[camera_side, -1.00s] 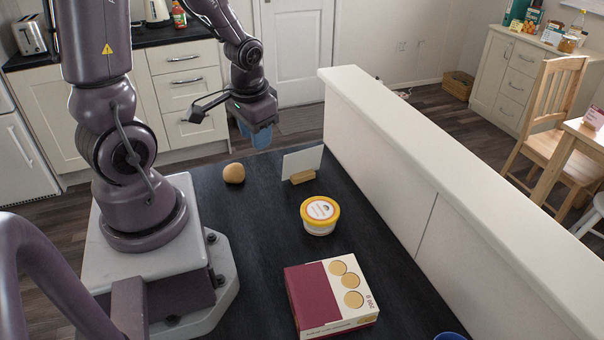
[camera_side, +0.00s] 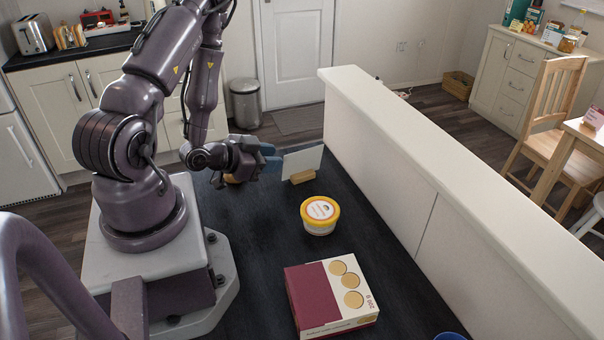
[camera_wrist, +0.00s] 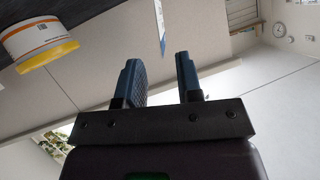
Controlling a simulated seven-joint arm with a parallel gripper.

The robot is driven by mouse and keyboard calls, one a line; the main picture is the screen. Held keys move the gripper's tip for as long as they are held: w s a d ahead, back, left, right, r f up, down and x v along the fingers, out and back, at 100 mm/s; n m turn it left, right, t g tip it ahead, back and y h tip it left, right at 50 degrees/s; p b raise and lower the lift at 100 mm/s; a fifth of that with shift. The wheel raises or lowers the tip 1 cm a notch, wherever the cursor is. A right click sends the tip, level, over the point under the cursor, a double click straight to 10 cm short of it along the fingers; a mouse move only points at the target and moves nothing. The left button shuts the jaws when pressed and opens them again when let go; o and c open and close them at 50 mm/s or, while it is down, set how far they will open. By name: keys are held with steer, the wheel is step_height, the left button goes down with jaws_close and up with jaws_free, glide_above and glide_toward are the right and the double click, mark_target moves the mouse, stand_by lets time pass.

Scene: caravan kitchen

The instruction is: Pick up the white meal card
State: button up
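The white meal card (camera_side: 304,161) stands upright, leaning a little, in a small wooden holder (camera_side: 300,178) on the dark counter. My gripper (camera_side: 271,158) is level with the card, just to its left, with its blue fingers pointing toward the card's left edge. In the wrist view my gripper (camera_wrist: 157,62) has its two fingers apart with nothing between them. The card (camera_wrist: 160,25) shows there nearly edge-on as a thin strip beyond the fingertips, in line with the gap. The fingers appear short of the card.
A maroon and cream box (camera_side: 332,296) lies nearer. A raised white ledge (camera_side: 430,170) runs along the right.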

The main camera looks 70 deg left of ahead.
mark_target(296, 155)
steer(key=x, duration=0.7)
steer(key=shift+w+a, duration=0.1)
steer(key=shift+w, duration=0.2)
steer(key=shift+r, duration=0.1)
jaws_close()
